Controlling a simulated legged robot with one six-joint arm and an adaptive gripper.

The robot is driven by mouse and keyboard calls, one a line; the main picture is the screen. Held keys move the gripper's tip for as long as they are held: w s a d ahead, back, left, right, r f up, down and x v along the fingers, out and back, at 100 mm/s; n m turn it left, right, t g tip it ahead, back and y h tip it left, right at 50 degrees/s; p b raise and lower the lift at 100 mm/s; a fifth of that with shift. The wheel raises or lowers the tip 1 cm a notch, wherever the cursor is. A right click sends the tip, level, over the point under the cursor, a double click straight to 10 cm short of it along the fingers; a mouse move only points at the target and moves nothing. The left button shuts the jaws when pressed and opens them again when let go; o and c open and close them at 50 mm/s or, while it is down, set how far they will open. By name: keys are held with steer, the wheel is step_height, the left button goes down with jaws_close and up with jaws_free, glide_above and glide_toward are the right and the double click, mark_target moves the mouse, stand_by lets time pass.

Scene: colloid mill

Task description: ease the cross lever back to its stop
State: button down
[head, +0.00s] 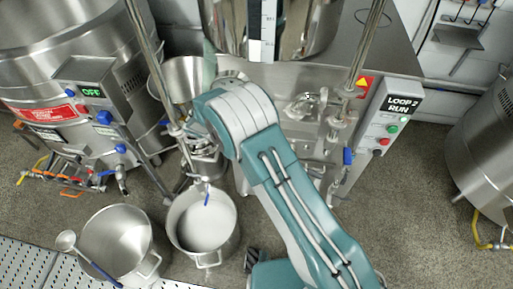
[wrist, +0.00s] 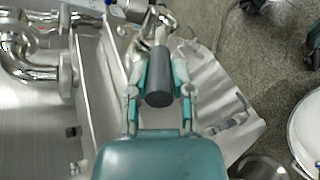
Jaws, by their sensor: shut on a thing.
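The cross lever (wrist: 159,90) shows in the wrist view as a dark grey cylindrical grip on a thin metal rod, which runs up toward the top of the picture. My gripper (wrist: 160,76) has one finger on each side of this grip and is shut on it. In the head view, my teal and white arm covers the lever and most of my gripper. The steel mill (head: 203,160) stands just left of my arm's end, under a funnel-shaped hopper (head: 183,75).
A large tank (head: 60,55) is at the left. A control box (head: 393,112) reading LOOP 2 RUN is at the right. Bare floor lies right of my arm.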

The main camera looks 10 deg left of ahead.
steer(key=shift+s+a+f, duration=0.1)
steer(key=shift+f, duration=0.05)
steer(key=c, duration=0.7)
jaws_free()
steer(key=shift+o, duration=1)
steer(key=shift+a, duration=0.15)
steer(key=shift+r, duration=0.5)
step_height(320, 180, up, 9)
steer(key=shift+a+f, duration=0.1)
